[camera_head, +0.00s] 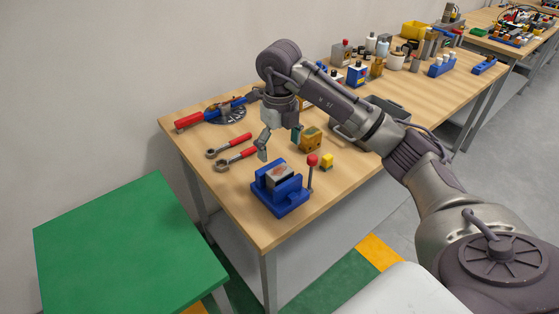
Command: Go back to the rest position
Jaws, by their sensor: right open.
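My right arm comes in from the right and reaches over the wooden workbench (228,213). My right gripper (279,148) points down, open and empty, above the bench. It is behind a blue vise (281,205) that holds a grey block (279,178) with a reddish mark on top. A wooden block (311,140) sits close to the right of the gripper; whether they touch I cannot tell. My left gripper is not in view.
Red-handled wrenches (232,146) lie left of the gripper. A red-knobbed lever (312,160) stands beside the vise, with a small yellow piece (327,160) nearby. A grey bin (345,132), bottles and boxes fill the back. A green table (130,250) stands at the left.

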